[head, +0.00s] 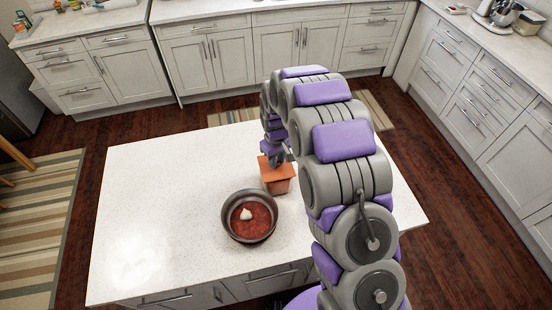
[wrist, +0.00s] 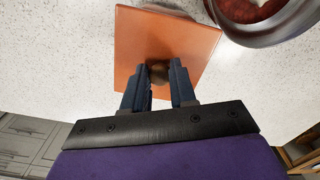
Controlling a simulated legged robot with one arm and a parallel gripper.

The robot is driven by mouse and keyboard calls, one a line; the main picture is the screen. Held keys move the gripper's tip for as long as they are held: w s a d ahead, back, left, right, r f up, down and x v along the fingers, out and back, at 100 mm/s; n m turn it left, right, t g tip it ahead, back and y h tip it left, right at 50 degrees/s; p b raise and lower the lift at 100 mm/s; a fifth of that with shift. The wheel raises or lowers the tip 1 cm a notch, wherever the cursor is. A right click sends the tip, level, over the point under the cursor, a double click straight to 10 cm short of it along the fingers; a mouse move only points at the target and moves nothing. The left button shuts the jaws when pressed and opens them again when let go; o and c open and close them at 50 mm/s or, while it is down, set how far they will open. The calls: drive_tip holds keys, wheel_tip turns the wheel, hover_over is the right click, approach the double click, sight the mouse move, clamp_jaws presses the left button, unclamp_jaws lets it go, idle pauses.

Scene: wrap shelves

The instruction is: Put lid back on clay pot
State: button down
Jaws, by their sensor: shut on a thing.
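The square orange lid (head: 269,172) is at the end of my arm in the head view and fills the upper middle of the wrist view (wrist: 190,45). My gripper (wrist: 159,70) is shut on the lid's dark round knob (wrist: 159,76). The clay pot (head: 282,188), reddish brown, stands on the white island directly under the lid.
A dark round pan (head: 228,225) with red sauce and a white dollop stands just left and in front of the pot. It also shows in the wrist view (wrist: 262,32). The white island top (head: 160,200) is clear to the left.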

drive_tip(key=shift+f, duration=0.4)
idle(0.6)
drive_tip(key=c, duration=0.8)
unclamp_jaws()
drive_tip(key=shift+o, duration=0.2)
drive_tip(key=o, duration=0.4)
drive_tip(key=shift+r, duration=0.15)
drive_tip(key=shift+r+p, duration=0.4)
drive_tip(key=shift+r, duration=3)
